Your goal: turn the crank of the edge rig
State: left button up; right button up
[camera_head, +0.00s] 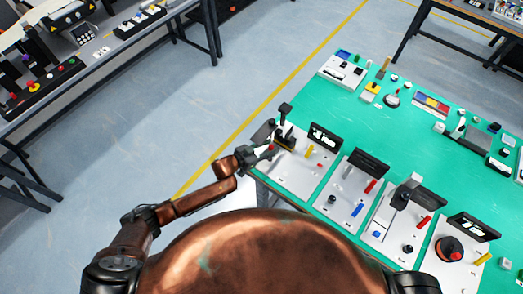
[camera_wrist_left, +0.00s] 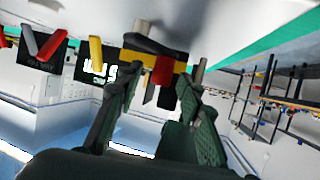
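The edge rig is a white panel (camera_head: 302,181) at the near left corner of the green table, with a black sign (camera_head: 324,137) and a yellow lever (camera_head: 309,152). A dark upright part with a black top (camera_head: 285,112) rises at its left; I cannot tell for sure if this is the crank. My left gripper (camera_head: 267,151) is at the rig's left edge. In the left wrist view, its green fingers (camera_wrist_left: 154,92) are apart. A black bar (camera_wrist_left: 152,46) and a red and yellow part (camera_wrist_left: 166,70) lie beyond the fingertips; contact is unclear. My right gripper is out of view.
More white panels stand to the right along the near edge, including one with a blue lever (camera_head: 357,209) and one with a large black knob (camera_head: 448,249). Behind them is a clear stretch of green table (camera_head: 350,115). Open floor lies to the left.

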pick_arm(q)
jog(key=v, duration=1.1)
jog(key=shift+s, duration=0.1)
